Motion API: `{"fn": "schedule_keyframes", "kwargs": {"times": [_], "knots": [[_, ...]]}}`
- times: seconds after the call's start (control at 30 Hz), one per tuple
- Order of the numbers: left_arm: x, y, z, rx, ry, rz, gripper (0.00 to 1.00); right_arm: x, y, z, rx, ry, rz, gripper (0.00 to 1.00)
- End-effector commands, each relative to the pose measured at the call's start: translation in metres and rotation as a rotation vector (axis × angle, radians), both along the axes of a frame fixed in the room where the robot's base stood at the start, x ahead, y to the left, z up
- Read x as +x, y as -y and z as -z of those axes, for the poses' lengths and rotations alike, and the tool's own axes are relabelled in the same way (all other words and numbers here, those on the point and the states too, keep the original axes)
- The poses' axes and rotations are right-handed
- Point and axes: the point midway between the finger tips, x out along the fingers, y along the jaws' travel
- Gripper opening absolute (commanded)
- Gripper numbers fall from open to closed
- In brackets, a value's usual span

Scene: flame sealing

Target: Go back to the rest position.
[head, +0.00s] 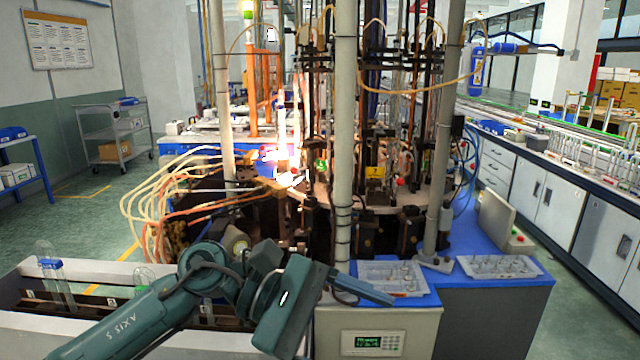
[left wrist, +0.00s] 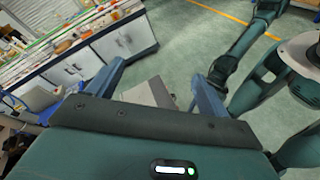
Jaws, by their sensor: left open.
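My left gripper (head: 368,290) is in front of the sealing machine in the head view, above the front edge of the bench. In the left wrist view its two blue fingers (left wrist: 158,72) stand wide apart with nothing between them. The sealing machine (head: 372,170) stands behind it, with rods, hoses and a bright glow at its left side. My right gripper is in neither view; green arm links (left wrist: 240,60) show at the right of the left wrist view.
Clear trays (head: 395,277) and (head: 500,266) with small glass parts lie on the blue bench top (head: 462,290). A white rack (head: 100,268) holding glass tubes (head: 52,272) with a blue cap is at the lower left. Grey vertical posts (head: 344,140) rise near the gripper. Open floor lies left.

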Motion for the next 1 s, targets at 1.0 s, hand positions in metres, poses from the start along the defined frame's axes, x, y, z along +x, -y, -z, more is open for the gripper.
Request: {"fn": "schedule_keyframes", "kwargs": {"times": [1.0], "knots": [[-0.064, -0.180, 0.318, 1.115, 1.920, 0.206, 0.79, -0.010, 0.009, 0.004, -0.019, -0.059, 0.023, 0.36]]}}
